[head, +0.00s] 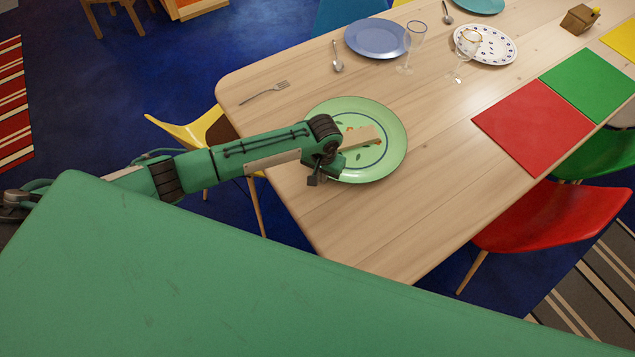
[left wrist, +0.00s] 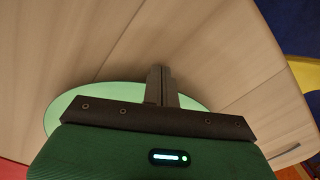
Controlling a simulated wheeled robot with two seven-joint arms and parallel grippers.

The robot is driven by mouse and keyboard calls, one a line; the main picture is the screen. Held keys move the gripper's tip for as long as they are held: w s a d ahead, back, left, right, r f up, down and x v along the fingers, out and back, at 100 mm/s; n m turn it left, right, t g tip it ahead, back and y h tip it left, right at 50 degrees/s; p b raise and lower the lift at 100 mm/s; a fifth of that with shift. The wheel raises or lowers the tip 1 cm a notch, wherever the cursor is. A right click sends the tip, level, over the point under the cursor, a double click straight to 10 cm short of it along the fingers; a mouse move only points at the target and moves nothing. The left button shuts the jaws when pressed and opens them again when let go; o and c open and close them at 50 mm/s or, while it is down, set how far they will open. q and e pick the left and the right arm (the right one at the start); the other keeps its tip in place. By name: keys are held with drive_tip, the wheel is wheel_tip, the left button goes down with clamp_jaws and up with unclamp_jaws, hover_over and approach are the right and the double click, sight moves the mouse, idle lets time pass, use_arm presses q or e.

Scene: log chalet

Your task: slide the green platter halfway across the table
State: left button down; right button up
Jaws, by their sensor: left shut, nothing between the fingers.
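The green platter (head: 390,150) lies flat near the near left end of the wooden table (head: 350,225). It has a dark ring and leaf marks. A pale tapered shape shows over its middle; I cannot tell what it is. My left gripper (head: 315,180) is at the platter's near left rim, fingers shut and empty. In the left wrist view the shut fingers (left wrist: 160,85) reach past the edge of the platter (left wrist: 95,95), whose middle is hidden by the gripper body. I cannot tell whether they touch the rim. My right gripper is not in view.
A fork (head: 264,92), a spoon (head: 337,57), a blue plate (head: 375,38), two glasses (head: 412,45) and a patterned plate (head: 497,46) stand beyond the platter. A red mat (head: 535,125) lies to the right. Bare wood lies between platter and mat. Chairs flank the table.

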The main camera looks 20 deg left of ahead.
use_arm(q)
drive_tip(key=w, duration=0.4)
drive_tip(key=w+d, duration=0.1)
drive_tip(key=w, duration=0.1)
drive_tip(key=shift+w, duration=0.15)
